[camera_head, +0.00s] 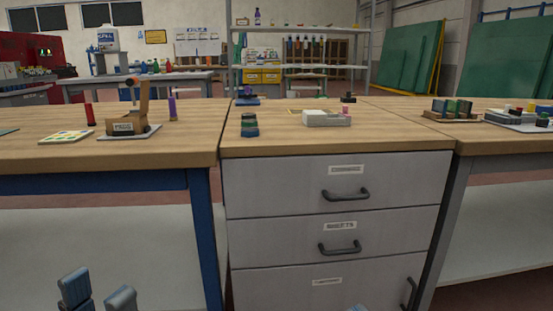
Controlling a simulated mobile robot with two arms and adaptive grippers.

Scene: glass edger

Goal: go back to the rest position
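My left gripper (98,294) shows at the bottom left. Its two fingertips stand apart with nothing visible between them, so it is open. It is low in front of the left workbench (110,150), below the bench top. A small blue-grey tip at the bottom edge, right of centre, seems to be part of my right gripper (358,308). Too little of it shows to tell whether it is open or shut. Both arms are otherwise out of view.
The drawer cabinet (335,178) stands ahead with its drawers shut. A shelf (300,28) and green glass sheets (410,55) stand behind.

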